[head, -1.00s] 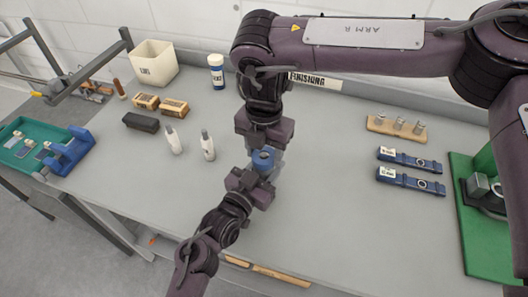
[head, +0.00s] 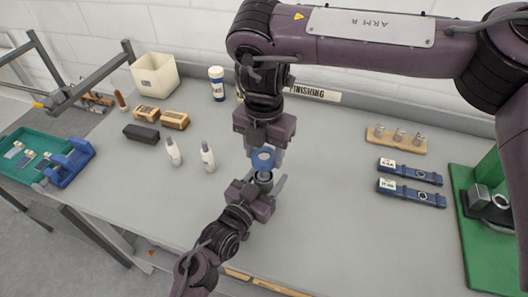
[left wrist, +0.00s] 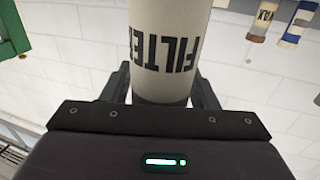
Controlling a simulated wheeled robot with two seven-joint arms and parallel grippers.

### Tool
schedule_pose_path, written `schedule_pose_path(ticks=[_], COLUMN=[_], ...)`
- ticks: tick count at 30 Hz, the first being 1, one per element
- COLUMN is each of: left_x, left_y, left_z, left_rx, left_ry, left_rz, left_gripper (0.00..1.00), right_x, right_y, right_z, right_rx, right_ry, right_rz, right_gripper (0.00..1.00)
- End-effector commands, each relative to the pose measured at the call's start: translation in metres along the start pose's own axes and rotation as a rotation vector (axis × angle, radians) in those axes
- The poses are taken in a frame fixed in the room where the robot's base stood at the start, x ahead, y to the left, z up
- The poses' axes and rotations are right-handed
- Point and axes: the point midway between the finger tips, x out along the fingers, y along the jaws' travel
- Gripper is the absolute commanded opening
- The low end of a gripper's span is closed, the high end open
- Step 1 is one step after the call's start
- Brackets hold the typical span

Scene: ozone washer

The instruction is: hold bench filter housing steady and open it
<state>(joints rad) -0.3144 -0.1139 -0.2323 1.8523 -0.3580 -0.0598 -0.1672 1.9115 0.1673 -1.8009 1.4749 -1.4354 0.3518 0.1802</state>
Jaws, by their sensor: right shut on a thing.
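The filter housing is between my two grippers in the head view. Its blue part (head: 263,158) is gripped by my right gripper (head: 263,147), which comes from above. Just below it shows a small grey round part (head: 264,177), partly hidden by my left gripper. My left gripper (head: 265,182) is low at the near side, with its fingers apart; one finger stands out to the right of the grey part. In the left wrist view a cream cylinder (left wrist: 168,50) lettered FILTER, upside down, stands between the left fingers. Whether they touch it is unclear.
Two white bottles (head: 208,157) stand left of the housing. Behind are brown blocks (head: 175,120), a dark block (head: 141,132) and a cream bin (head: 155,75). Blue tools (head: 411,193) and a green-based fixture (head: 485,240) are right. The bench between is clear.

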Motion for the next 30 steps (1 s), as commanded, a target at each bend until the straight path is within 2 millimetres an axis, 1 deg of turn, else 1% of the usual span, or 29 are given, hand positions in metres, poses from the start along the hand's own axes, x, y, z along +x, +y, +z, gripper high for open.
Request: schedule_pose_path(ticks=[1,2,3,10,14,17,24,27,30], left_x=[0.000,0.000,0.000,0.000,-0.008,-0.024,-0.076,-0.095,-0.108], left_y=[0.000,0.000,0.000,0.000,0.000,0.000,0.000,0.001,0.000], left_z=[0.000,0.000,0.000,0.000,0.002,0.004,0.005,0.003,0.003], left_rx=[0.000,0.000,0.000,0.000,0.001,0.001,0.002,0.001,0.001], left_ry=[0.000,0.000,0.000,0.000,-0.002,-0.003,-0.005,-0.003,-0.004], left_rz=[0.000,0.000,0.000,0.000,-0.001,-0.001,0.001,0.002,0.000], left_gripper=[0.61,0.65,0.67,0.67,0.67,0.67,0.67,0.67,0.67], right_x=[0.000,0.000,0.000,0.001,0.003,0.007,0.020,0.024,0.026], right_y=[0.000,0.000,0.000,0.000,0.000,0.000,0.000,0.000,0.000], right_z=[0.000,0.000,0.000,0.000,0.000,0.000,0.000,0.000,0.000], right_rx=[0.000,0.000,0.000,0.000,0.000,0.000,0.000,0.000,0.000], right_ry=[0.000,0.000,0.000,0.000,0.000,0.000,0.000,0.000,0.000], right_rz=[0.000,0.000,0.000,0.000,0.000,0.000,0.000,0.000,0.000], right_gripper=[0.23,0.23,0.23,0.23,0.23,0.23,0.23,0.23,0.23])
